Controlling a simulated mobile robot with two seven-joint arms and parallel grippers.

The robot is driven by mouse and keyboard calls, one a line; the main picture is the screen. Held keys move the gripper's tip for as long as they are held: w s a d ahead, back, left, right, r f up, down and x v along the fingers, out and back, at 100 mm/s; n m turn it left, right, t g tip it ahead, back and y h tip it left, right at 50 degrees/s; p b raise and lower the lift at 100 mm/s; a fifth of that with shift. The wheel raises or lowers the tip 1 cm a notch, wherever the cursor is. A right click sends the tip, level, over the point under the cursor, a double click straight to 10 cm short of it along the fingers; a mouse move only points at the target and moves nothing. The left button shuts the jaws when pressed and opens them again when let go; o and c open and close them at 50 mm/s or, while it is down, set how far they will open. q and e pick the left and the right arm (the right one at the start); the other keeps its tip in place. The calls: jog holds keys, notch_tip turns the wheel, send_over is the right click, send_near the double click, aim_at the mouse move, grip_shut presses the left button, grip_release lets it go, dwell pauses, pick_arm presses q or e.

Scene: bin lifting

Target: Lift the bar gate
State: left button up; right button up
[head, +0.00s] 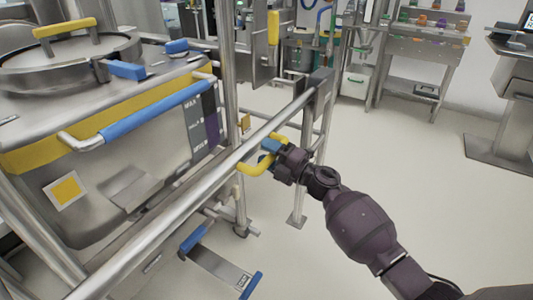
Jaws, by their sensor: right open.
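The bar gate (195,182) is a long grey metal bar running diagonally from the lower left up to a bracket (320,82) on a post. A curved yellow handle (255,168) with a blue part hangs by the bar near its upper half. My right gripper (277,154) is dark and comes in from the lower right. It is open at the handle's blue part, just right of the bar. Its fingertips are small and partly hidden, so I cannot tell whether they touch the handle. My left gripper is not in view.
A large steel bin (105,165) with a yellow band and a blue-gripped handle (150,112) stands left, behind the bar. Metal posts surround it. A blue-ended pedal plate (222,268) is low in front. Pale floor (420,190) is clear at right; a steel stand (505,110) is farther back.

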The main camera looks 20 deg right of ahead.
jog(key=shift+w+a, duration=0.1)
grip_shut()
dwell(0.3)
jog(key=shift+r, duration=0.15)
